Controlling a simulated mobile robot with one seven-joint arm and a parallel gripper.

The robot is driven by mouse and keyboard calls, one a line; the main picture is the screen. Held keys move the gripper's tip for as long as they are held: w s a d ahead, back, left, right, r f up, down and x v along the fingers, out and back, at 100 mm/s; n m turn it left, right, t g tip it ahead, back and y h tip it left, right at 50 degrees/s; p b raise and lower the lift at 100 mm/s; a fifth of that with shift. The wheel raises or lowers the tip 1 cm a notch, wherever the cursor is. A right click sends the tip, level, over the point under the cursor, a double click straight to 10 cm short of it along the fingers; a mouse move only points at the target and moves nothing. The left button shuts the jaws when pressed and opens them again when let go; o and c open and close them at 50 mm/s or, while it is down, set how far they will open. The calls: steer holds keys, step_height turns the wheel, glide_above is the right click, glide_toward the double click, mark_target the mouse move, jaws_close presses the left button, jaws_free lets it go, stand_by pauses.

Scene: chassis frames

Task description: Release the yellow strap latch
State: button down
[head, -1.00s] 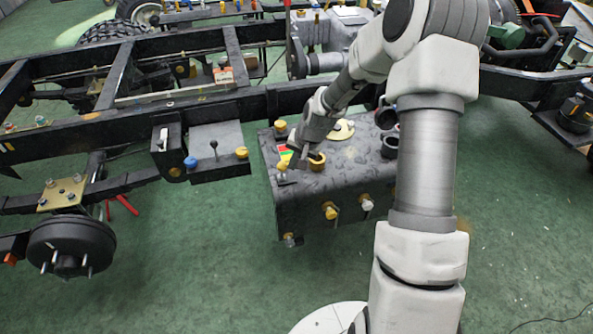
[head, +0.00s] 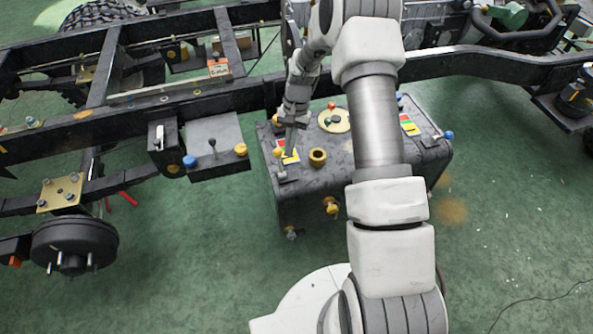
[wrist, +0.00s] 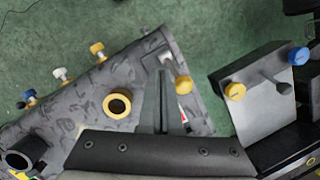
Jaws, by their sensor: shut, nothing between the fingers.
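The yellow strap latch is a small lever with a round yellow knob (head: 278,152), on the left end of the dark patterned tank. The knob also shows in the wrist view (wrist: 183,86), right of my fingers. My gripper (head: 290,152) is shut and empty, pointing down close beside the knob, on its right in the head view. In the wrist view my gripper (wrist: 162,78) reaches over the tank's end beside the lever. I cannot tell whether the fingers touch the lever. A red, yellow and green label (head: 288,155) lies partly behind the fingers.
A yellow filler neck (head: 317,157) stands on the tank (head: 300,200) right of the latch. A blue-knobbed lever (head: 448,134) is at the tank's far right. The black frame rail (head: 230,103) runs close behind. A grey box (head: 215,145) with blue and yellow knobs is left.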

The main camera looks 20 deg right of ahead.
steer(key=shift+r+p, duration=0.5)
steer(key=shift+r, duration=0.25)
